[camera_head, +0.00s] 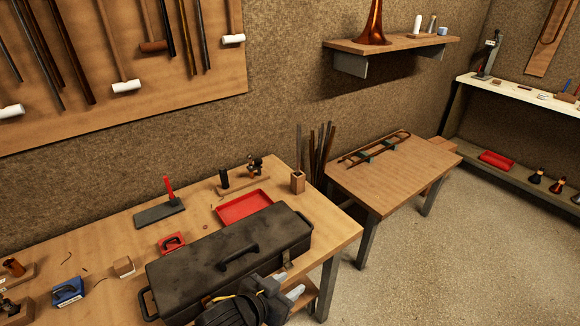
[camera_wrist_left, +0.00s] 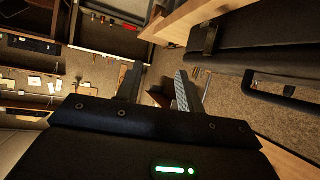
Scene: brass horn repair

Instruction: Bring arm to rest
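My left gripper (camera_head: 291,285) is at the bottom of the head view, beside the front right part of a black toolbox (camera_head: 215,260) on the workbench (camera_head: 100,235). Its grey fingers stand apart with nothing between them. The fingers also show in the left wrist view (camera_wrist_left: 158,85), with a gap between them. The toolbox edge and handle fill the upper right of that view. Whether the gripper touches the toolbox or the bench edge, I cannot tell. My right gripper is in neither view.
On the bench are a red tray (camera_head: 243,206), a dark plate with a red-handled tool (camera_head: 160,212), a red block (camera_head: 171,243) and a blue item (camera_head: 67,291). A second table (camera_head: 400,183) bears a brass slide. Floor (camera_head: 440,260) is clear at right.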

